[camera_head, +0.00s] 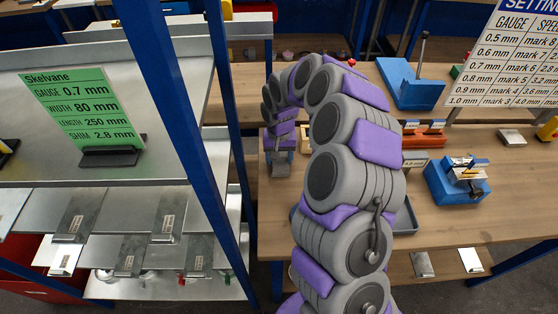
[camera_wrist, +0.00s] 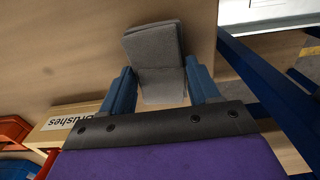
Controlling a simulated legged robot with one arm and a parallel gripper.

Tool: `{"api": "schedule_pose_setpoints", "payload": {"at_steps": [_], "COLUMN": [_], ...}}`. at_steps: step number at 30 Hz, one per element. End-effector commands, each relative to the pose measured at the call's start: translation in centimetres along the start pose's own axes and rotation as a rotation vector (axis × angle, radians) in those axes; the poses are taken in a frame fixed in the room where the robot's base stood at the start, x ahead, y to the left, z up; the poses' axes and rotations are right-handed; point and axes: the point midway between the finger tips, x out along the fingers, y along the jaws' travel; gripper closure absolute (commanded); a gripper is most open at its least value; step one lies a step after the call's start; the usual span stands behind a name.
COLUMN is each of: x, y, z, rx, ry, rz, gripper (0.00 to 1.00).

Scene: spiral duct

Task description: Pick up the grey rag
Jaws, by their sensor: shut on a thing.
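The grey rag (camera_wrist: 155,50) is a folded grey cloth. In the wrist view it sits between the two blue fingers of my gripper (camera_wrist: 163,88), which is shut on it. In the head view my gripper (camera_head: 280,152) is at the end of my arm, over the wooden workbench, and the grey rag (camera_head: 281,170) shows small below it. I cannot tell whether the rag touches the bench top.
The wooden workbench (camera_head: 270,215) carries a blue lever tool (camera_head: 412,88), orange bins (camera_head: 424,139) and a blue vise-like fixture (camera_head: 455,181). A box labelled brushes (camera_wrist: 70,117) is near my gripper. A blue rack post (camera_head: 190,130) and metal shelves stand left.

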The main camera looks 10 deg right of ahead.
Motion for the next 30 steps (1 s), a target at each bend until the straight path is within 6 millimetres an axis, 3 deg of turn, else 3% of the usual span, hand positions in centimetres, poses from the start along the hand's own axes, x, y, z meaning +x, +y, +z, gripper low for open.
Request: {"api": "schedule_pose_setpoints", "payload": {"at_steps": [5,12,18,30], "x": [-1.3,-6.1,-9.0,-10.0], "y": [0.0,0.0,0.0,0.0], "z": [-0.1,-0.1,-0.1,0.0], "rx": [0.000,0.001,0.002,0.000], "ry": [0.003,0.005,0.003,0.000], "rz": [0.000,-0.001,-0.001,0.000], "gripper": [0.70,0.70,0.70,0.70]}}
